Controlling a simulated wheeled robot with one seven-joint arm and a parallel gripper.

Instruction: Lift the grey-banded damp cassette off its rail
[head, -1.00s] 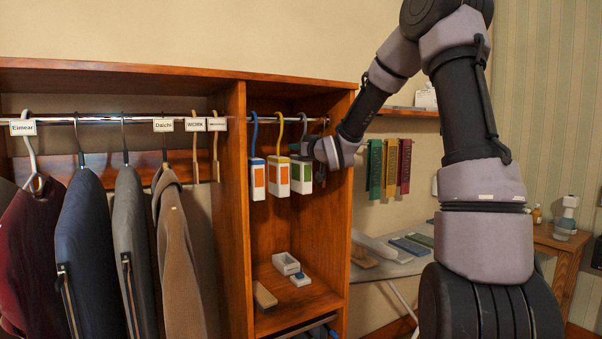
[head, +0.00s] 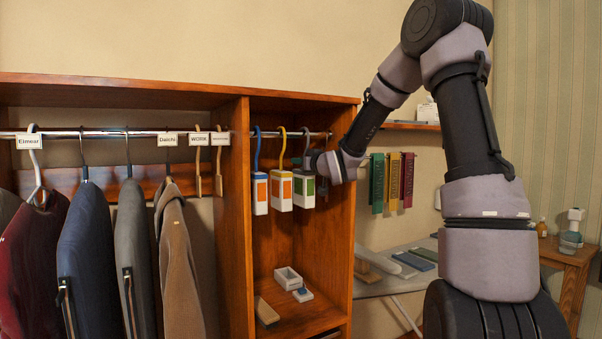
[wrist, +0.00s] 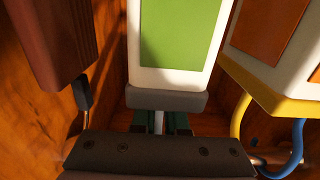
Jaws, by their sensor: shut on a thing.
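The grey-banded cassette (head: 304,190) is white with a green panel and hangs at the right of three cassettes on the rail (head: 293,133). In the wrist view its green face (wrist: 175,35) and grey band (wrist: 165,100) fill the upper middle. My gripper (head: 312,161) is at its hook, just above the body. In the wrist view my gripper (wrist: 158,123) is shut on the hook stem below the grey band in the picture. The stem's upper end is hidden behind my gripper there. No lift of the cassette off the rail is visible.
The yellow-banded cassette (head: 281,190) hangs close on the left, with the blue-hooked one (head: 260,193) beyond it. A brown block (wrist: 50,40) hangs on the other side in the wrist view. The wooden partition (head: 238,220) stands left. A small open box (head: 287,277) sits below.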

